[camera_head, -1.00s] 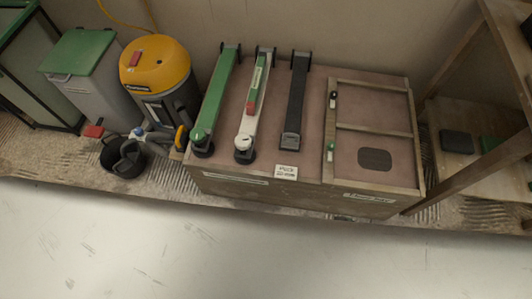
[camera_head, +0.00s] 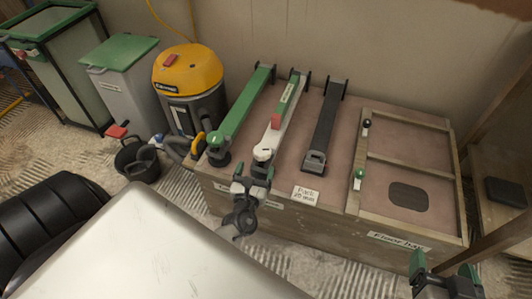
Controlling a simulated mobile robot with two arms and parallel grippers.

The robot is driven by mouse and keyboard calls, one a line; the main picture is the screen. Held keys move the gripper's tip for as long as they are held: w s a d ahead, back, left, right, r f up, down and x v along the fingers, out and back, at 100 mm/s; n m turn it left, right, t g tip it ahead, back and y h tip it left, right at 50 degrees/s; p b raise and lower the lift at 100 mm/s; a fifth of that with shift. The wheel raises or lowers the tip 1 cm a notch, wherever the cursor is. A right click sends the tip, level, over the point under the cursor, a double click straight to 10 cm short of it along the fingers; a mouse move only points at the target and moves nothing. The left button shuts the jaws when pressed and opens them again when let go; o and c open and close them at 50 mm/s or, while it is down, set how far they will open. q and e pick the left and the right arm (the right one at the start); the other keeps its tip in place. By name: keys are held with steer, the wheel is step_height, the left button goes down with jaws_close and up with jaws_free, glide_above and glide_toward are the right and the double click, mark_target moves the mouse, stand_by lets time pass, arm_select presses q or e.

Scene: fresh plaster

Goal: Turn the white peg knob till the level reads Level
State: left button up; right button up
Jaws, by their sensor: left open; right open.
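The white bar (camera_head: 271,135) lies on the box top between a green bar and a black bar. A round white knob (camera_head: 263,153) is at its near end, above a dark foot. A green level strip (camera_head: 288,97) with a red part (camera_head: 276,122) lies along the bar; its reading is too small to make out. My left gripper (camera_head: 253,177) is open, just in front of and below the knob, apart from it as far as I can tell. My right gripper (camera_head: 443,271) is open and empty at the lower right, in front of the box.
The green bar (camera_head: 240,115) and black bar (camera_head: 325,125) flank the white bar closely. A card (camera_head: 305,195) lies at the box's front edge. A wooden-framed tray area (camera_head: 408,170) is at the right. A yellow-topped vacuum (camera_head: 188,72) and black bucket (camera_head: 138,160) stand left.

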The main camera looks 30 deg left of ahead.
mark_target(260, 157)
arm_select(q)
steer(key=b+x, duration=0.1)
steer(key=x, duration=0.6)
steer(key=shift+w+f, duration=0.15)
steer(key=shift+w+a, duration=0.2)
steer(key=shift+w, duration=0.3)
arm_select(e)
steer(key=shift+w+a+r+t+y, duration=0.15)
steer(key=shift+w+a+r+t, duration=0.1)
steer(key=shift+r+t, duration=0.45)
steer(key=shift+w+a+r+t+y, duration=0.2)
steer(key=shift+w+r+t, duration=0.05)
steer(key=shift+r+t, duration=0.5)
steer(key=shift+w+a+r+t+y, duration=0.15)
steer(key=shift+w+a+r+t, duration=0.1)
steer(key=shift+r+t, duration=0.45)
arm_select(q)
steer(key=c, duration=0.9)
